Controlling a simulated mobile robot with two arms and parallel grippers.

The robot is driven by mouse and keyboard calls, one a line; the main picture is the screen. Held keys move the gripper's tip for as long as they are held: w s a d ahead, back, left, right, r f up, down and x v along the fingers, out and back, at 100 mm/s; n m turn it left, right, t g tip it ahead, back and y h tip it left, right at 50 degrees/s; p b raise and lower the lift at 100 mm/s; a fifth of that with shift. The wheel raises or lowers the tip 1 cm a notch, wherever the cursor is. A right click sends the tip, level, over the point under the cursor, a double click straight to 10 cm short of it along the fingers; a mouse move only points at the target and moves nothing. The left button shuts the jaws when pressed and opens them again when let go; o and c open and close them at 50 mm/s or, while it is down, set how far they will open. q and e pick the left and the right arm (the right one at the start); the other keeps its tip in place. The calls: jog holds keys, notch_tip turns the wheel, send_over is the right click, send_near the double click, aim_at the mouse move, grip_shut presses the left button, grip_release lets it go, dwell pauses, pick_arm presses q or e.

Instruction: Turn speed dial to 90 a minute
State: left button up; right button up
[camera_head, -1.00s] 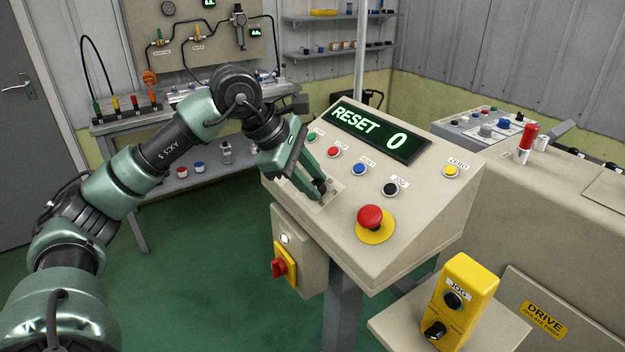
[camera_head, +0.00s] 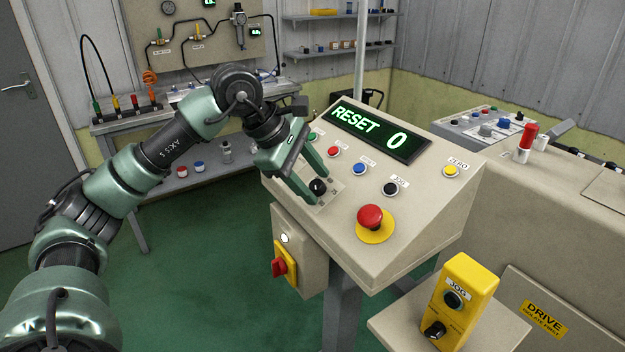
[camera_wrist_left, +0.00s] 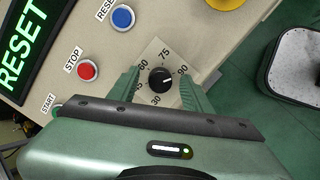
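The speed dial (camera_head: 318,187) is a small black knob on a pale plate on the sloping console (camera_head: 335,235). In the left wrist view the dial (camera_wrist_left: 160,79) has printed numbers 30, 45, 60, 75 and 90 around it. Its pale pointer mark seems to face the 75 to 90 side, but is too small to read exactly. My left gripper (camera_head: 320,190) is open, with one finger on each side of the dial and a visible gap to it. The fingers (camera_wrist_left: 162,73) also show in the left wrist view. My right gripper is not in view.
The display (camera_head: 380,132) reads RESET 0. Red (camera_head: 333,152), blue (camera_head: 359,169) and black (camera_head: 390,189) buttons lie close to the dial. A red mushroom button (camera_head: 370,217) stands nearer the front. A yellow jog box (camera_head: 462,300) is at lower right.

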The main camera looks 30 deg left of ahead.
pick_arm(q)
jog(key=v, duration=0.7)
jog(key=shift+s+a+r, duration=0.15)
jog(key=shift+s+r, duration=0.05)
jog(key=shift+r, duration=0.1)
